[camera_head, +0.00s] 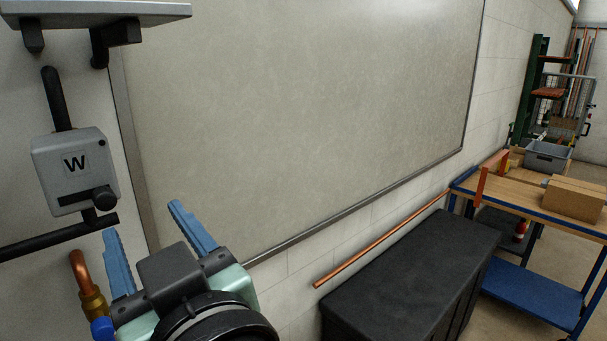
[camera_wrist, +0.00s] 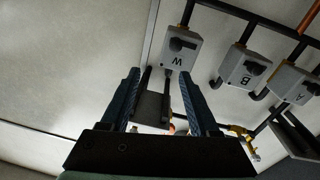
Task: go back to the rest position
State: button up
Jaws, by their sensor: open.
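My gripper (camera_head: 144,219) is open, with its two blue fingers apart and nothing seen held between them. In the head view it is at the lower left, below and to the right of a grey box marked W (camera_head: 75,168), in front of the wall. The wrist view also shows my gripper (camera_wrist: 158,74), with the box marked W (camera_wrist: 183,48) beyond the fingertips. I cannot tell the exact gap to the wall. No marker of the rest position shows.
Boxes marked B (camera_wrist: 243,67) and A (camera_wrist: 296,84) hang on black pipes. A copper elbow (camera_head: 79,267) is left of my gripper. A large panel (camera_head: 300,110) covers the wall. A black cabinet (camera_head: 410,270), copper pipe (camera_head: 380,239) and workbench (camera_head: 520,192) stand to the right.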

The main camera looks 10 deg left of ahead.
jog(key=s+d+r+m+t+h, duration=0.2)
jog(key=d+r+m+t+h, duration=0.8)
jog(key=d+r, duration=0.7)
jog(key=r+t+h, duration=0.1)
jog(key=t+h, duration=0.2)
jog(key=t, duration=0.1)
jog(key=shift+m, duration=0.4)
jog(key=shift+w, duration=0.1)
